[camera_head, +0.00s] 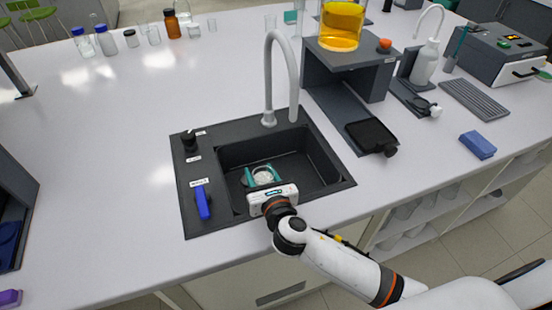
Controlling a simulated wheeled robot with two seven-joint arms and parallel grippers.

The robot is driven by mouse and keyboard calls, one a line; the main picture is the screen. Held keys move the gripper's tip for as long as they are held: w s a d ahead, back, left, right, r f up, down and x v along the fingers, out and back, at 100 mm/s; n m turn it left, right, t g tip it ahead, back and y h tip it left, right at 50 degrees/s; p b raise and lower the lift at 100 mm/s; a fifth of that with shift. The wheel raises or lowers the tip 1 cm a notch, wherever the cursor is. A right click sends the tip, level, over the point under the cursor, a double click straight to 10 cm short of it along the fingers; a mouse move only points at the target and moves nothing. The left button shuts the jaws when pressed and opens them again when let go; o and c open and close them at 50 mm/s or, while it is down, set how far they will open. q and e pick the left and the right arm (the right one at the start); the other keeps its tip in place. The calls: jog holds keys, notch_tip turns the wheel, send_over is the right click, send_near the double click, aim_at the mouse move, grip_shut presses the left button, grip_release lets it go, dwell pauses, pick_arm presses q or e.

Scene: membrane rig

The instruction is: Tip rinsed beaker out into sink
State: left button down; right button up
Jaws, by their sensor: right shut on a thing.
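The black sink (225,204) is set into the white bench, with a grey curved tap (268,118) at its back edge. My right gripper (262,176) reaches over the front edge of the basin, its teal fingers pointing into it. It is shut on a small clear beaker (263,176), whose pale round outline shows between the fingers. Whether the beaker is upright or tilted, and whether it holds liquid, is too small to tell. My left gripper is not in view.
A blue-handled item (202,203) and a black knob (189,141) are on the sink's left deck. A grey stand with a large beaker of orange liquid (341,26) is behind right. A blue sponge-like block (478,145) lies far right.

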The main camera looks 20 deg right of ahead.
aim_at(265, 170)
jog(key=shift+w+d+f+m+g+p, duration=0.35)
jog(key=shift+w+d+m+g+p, duration=0.2)
jog(key=shift+g+p, duration=0.35)
jog(key=shift+w+d+f+m+g+y+p, duration=0.25)
jog(key=shift+w+f+m+g+y+p, duration=0.15)
jog(key=shift+w+f+g, duration=0.3)
jog(key=shift+d+p, duration=0.15)
jog(key=shift+p, duration=0.35)
jog(key=shift+w+d+g, duration=0.1)
jog(key=shift+w+g, duration=0.1)
jog(key=shift+g, duration=0.1)
jog(key=m+g+p, duration=0.1)
jog(key=r+g+y+p, duration=0.1)
jog(key=g+p, duration=0.1)
jog(key=shift+w+d+m, duration=0.2)
jog(key=shift+w+m, duration=0.15)
jog(key=shift+r+m+g+y+p, duration=0.15)
jog(key=shift+m+g+y+p, duration=0.25)
jog(key=shift+g, duration=0.3)
jog(key=shift+r+m+g+y+p, duration=0.2)
jog(key=shift+g+y+p, duration=0.3)
jog(key=shift+g, duration=0.2)
